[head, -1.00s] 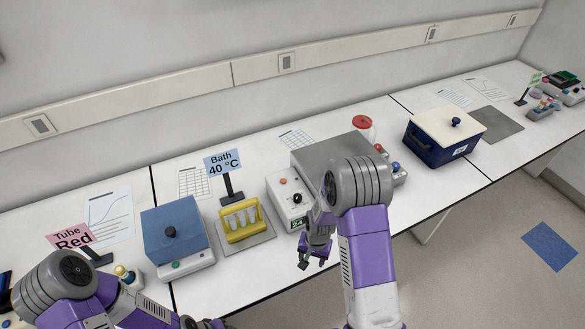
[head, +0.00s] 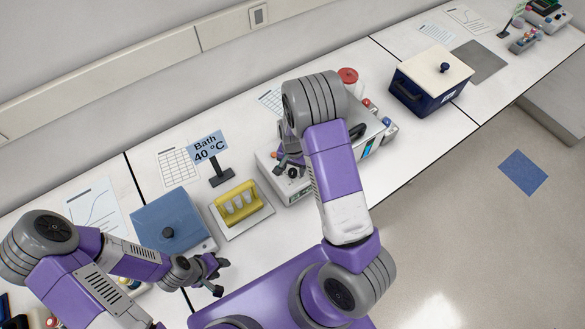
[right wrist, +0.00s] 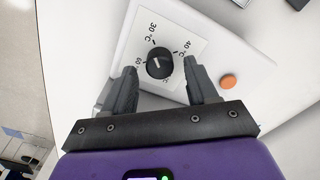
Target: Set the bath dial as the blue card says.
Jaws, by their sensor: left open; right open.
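The blue card (head: 207,147) stands on a black holder and reads "Bath 40 °C". The bath's control panel (head: 268,177) is white, with a black dial knob (right wrist: 159,63). Its scale shows 30 °C at the upper left, 40 °C at the right and another, partly hidden mark at the left. The knob's pale line seems to point left, away from 40 °C. My right gripper (right wrist: 160,85) is open over the panel, its fingers on either side just short of the knob; they look apart from it. My left gripper (head: 216,275) is open and empty at the bench's front edge.
An orange button (right wrist: 229,82) sits beside the dial. A yellow tube rack (head: 237,204) and a blue lidded device (head: 170,228) stand left of the bath. A dark blue box with a cream lid (head: 430,80) stands to the right.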

